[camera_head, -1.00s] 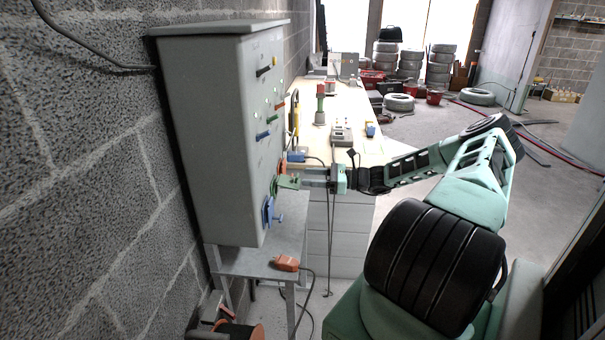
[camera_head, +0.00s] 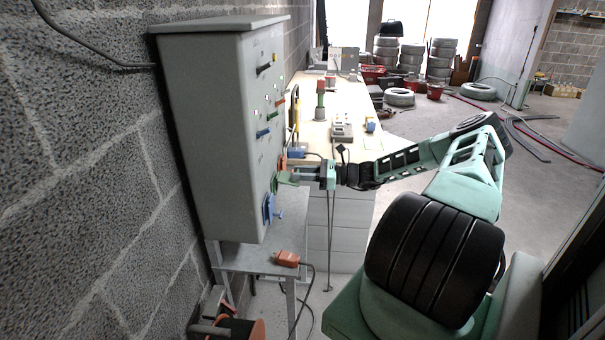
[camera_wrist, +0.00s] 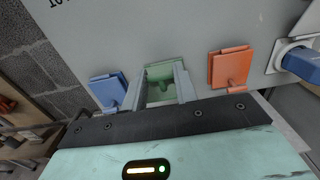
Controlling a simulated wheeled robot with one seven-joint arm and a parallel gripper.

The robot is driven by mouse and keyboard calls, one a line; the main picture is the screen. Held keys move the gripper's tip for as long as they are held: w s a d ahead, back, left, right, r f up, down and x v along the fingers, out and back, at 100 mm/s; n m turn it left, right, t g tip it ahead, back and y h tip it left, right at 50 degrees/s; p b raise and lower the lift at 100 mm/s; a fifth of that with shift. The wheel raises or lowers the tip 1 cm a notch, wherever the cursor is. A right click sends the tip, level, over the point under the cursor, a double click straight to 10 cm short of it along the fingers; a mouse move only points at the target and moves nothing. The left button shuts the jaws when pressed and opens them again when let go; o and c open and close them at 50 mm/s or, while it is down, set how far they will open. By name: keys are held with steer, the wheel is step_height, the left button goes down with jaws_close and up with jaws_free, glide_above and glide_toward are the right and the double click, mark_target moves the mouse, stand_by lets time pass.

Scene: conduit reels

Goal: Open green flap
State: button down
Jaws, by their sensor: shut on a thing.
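The green flap (camera_head: 284,178) is on the front of the grey cabinet (camera_head: 215,130), low down, between a blue flap (camera_head: 268,210) and an orange flap (camera_head: 283,162). My gripper (camera_head: 299,176) reaches it from the right and is shut on it. In the wrist view the green flap (camera_wrist: 161,74) shows between my two fingers (camera_wrist: 162,92). The fingers hide its sides, and I cannot tell how far it is tilted from the panel. The blue flap (camera_wrist: 107,90) is left of my fingers and the orange flap (camera_wrist: 230,67) right of them.
A blue plug (camera_wrist: 301,65) sits in a socket right of the orange flap. A workbench (camera_head: 345,95) with tools stands behind my gripper. An orange device with a cable (camera_head: 286,258) lies on the stand below the cabinet. A block wall (camera_head: 80,180) is close on the left.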

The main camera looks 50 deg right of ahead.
mark_target(285, 177)
steer(key=r+g+h+p, duration=0.1)
steer(key=p, duration=0.1)
steer(key=w+r+g+h+p, duration=0.1)
steer(key=r+g+p, duration=0.1)
steer(key=p, duration=0.1)
steer(key=a+r+g+p, duration=0.1)
steer(key=p, duration=0.2)
steer(key=shift+w+r+h, duration=0.15)
steer(key=shift+h, duration=0.25)
steer(key=g+h+p, duration=0.1)
steer(key=p, duration=0.1)
steer(key=w+a+r+g+h+p, duration=0.1)
steer(key=g+p, duration=0.1)
steer(key=shift+w+r, duration=0.3)
steer(key=shift+w+a+r+g+h+p, duration=0.15)
steer(key=shift+w+g+h+p, duration=0.15)
steer(key=shift+g+p, duration=0.25)
steer(key=shift+w+a+r+g+h+p, duration=0.1)
steer(key=shift+w+a+g+h+p, duration=0.15)
steer(key=shift+g+p, duration=0.25)
steer(key=shift+w+a+g+h+p, duration=0.15)
steer(key=shift+w+g+h+p, duration=0.25)
steer(key=shift+p, duration=0.45)
steer(key=shift+s, duration=0.1)
steer(key=shift+g, duration=0.25)
